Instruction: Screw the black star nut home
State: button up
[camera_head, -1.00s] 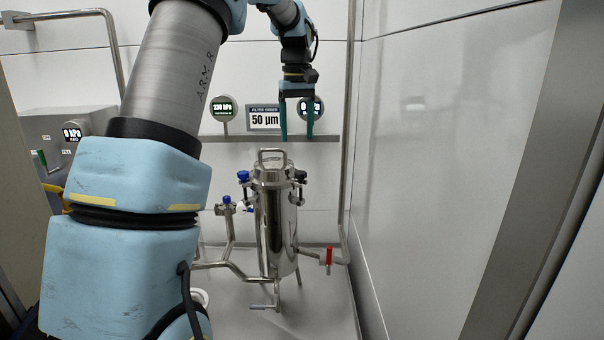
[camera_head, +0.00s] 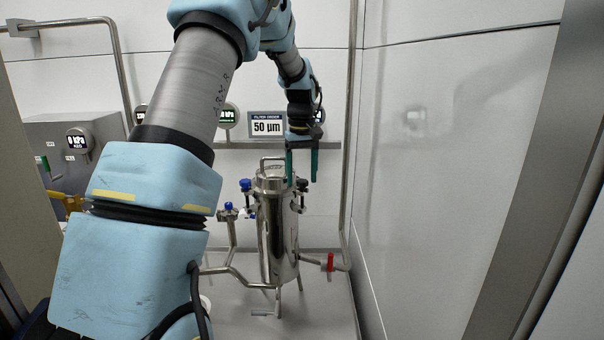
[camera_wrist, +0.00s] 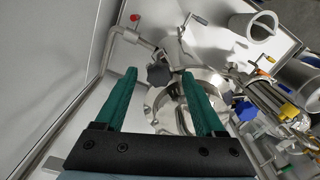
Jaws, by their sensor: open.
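The black star nut (camera_head: 303,186) is on the right side of the steel filter housing (camera_head: 277,235), near its lid. In the wrist view the black star nut (camera_wrist: 158,74) appears between the tips of my gripper (camera_wrist: 159,73). In the head view my gripper (camera_head: 301,181) points straight down, its green fingers open and spread, and partly covers the lid's right side. I cannot tell whether a finger touches the nut. The lid handle (camera_head: 272,160) stands just left of the fingers. A blue star nut (camera_head: 245,185) is on the housing's left side.
A red-handled valve (camera_head: 330,262) is on the pipe at lower right. A vertical pipe (camera_head: 349,110) and wall stand close to the right. A gauge rail (camera_head: 245,145) runs behind. A grey jug (camera_wrist: 250,28) shows in the wrist view.

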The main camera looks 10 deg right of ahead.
jog(key=shift+c, duration=0.3)
grip_shut()
dwell(0.3)
